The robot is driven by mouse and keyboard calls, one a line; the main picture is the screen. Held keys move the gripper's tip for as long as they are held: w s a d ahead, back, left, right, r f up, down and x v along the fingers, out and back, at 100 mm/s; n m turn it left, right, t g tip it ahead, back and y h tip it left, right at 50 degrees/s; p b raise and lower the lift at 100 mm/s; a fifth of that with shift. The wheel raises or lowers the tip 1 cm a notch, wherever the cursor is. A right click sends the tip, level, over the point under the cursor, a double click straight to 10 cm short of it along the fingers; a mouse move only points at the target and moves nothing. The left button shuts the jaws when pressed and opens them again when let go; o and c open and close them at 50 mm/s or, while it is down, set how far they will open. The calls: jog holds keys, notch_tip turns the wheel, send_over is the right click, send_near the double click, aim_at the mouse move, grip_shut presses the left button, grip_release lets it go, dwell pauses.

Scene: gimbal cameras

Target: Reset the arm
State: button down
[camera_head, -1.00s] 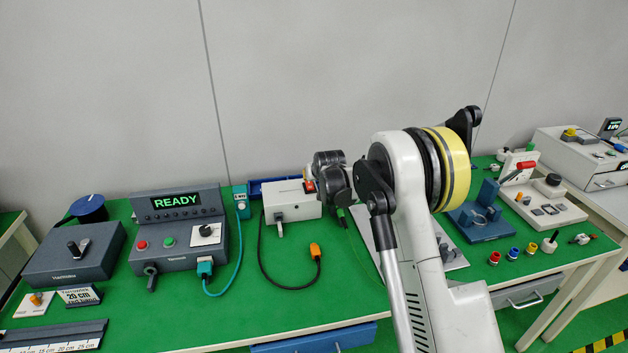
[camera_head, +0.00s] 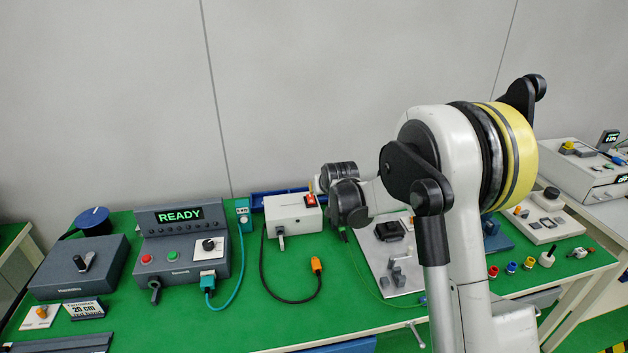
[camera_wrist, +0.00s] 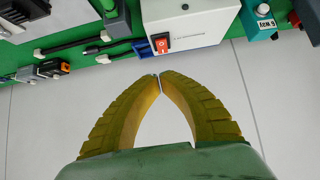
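My gripper shows in the wrist view (camera_wrist: 158,82) with its two yellow ribbed fingers meeting at the tips. Nothing shows between them. In the head view my arm (camera_head: 440,190) rises at the right over the green bench, and its wrist end hangs near the white box (camera_head: 293,214) with a red switch. The gripper fingers are hidden behind the arm there. In the wrist view the white box (camera_wrist: 188,22) appears beyond the fingertips, apart from them.
A dark console (camera_head: 181,241) reading READY stands left of the white box. An orange-tipped black cable (camera_head: 317,265) lies on the bench. A grey plate with fixtures (camera_head: 391,252) lies beneath the arm. Small coloured parts (camera_head: 512,267) sit at the right. The front middle of the bench is clear.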

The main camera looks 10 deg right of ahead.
jog(key=s+r+g, duration=0.1)
jog(key=s+r, duration=0.5)
jog(key=s, duration=0.3)
jog(key=s+r, duration=0.6)
jog(key=s, duration=0.4)
jog(key=s+f+g, duration=0.2)
jog(key=s+f, duration=0.1)
jog(key=s, duration=2.2)
jog(key=shift+s+a+f+b, duration=0.15)
jog(key=shift+s+f+b, duration=0.05)
jog(key=shift+b, duration=0.15)
